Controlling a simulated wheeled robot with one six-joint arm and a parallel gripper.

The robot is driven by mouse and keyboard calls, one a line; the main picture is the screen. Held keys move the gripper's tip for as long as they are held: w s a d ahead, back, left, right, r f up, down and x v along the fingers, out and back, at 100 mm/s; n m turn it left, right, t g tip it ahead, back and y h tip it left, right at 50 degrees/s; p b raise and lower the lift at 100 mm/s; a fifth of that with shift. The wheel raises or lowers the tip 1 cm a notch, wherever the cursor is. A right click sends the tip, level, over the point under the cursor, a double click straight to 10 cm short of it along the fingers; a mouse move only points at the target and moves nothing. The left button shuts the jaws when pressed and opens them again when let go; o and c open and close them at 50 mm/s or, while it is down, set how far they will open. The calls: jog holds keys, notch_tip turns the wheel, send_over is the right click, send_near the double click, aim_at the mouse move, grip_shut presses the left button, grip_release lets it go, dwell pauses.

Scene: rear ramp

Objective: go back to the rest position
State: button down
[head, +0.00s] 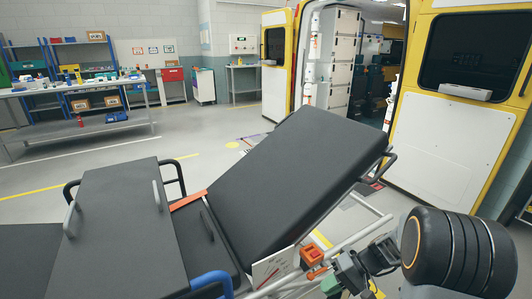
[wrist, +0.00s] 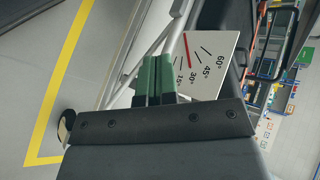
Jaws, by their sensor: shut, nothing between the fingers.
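My gripper (head: 332,284) is at the lower right of the head view, beside the stretcher's frame. In the wrist view its two green fingers (wrist: 154,72) are together with nothing between them. The stretcher's black backrest (head: 290,165) is tilted up. A white angle plate (head: 274,267) is on the stretcher's near side; in the wrist view the plate (wrist: 213,68) shows marks from 15° to 60° and a red line, just beyond the fingers. An orange-red handle (head: 315,255) is close to my gripper in the head view. I cannot tell whether they touch.
The yellow ambulance (head: 455,150) stands open at the right, behind the stretcher. A workbench (head: 70,95) and blue shelving with boxes are at the far left. Grey floor (head: 110,150) with yellow lines is clear between bench and stretcher. A grey side rail (head: 72,216) is on the stretcher.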

jog(key=s+r+t+h+p, duration=0.1)
jog(key=s+r+h+p, duration=0.1)
jog(key=r+p, duration=0.3)
jog(key=s+r+t+h+p, duration=0.2)
jog(key=s+r+h+p, duration=0.1)
jog(key=r, duration=1.1)
jog(key=s+a+r+n+t+h+p, duration=0.1)
jog(key=s+r+t+h+p, duration=0.1)
jog(key=r+h+p, duration=0.3)
notch_tip(320, 180, up, 4)
jog(key=shift+s+r+h+p, duration=0.3)
jog(key=shift+s+p, duration=0.1)
jog(key=shift+p, duration=0.45)
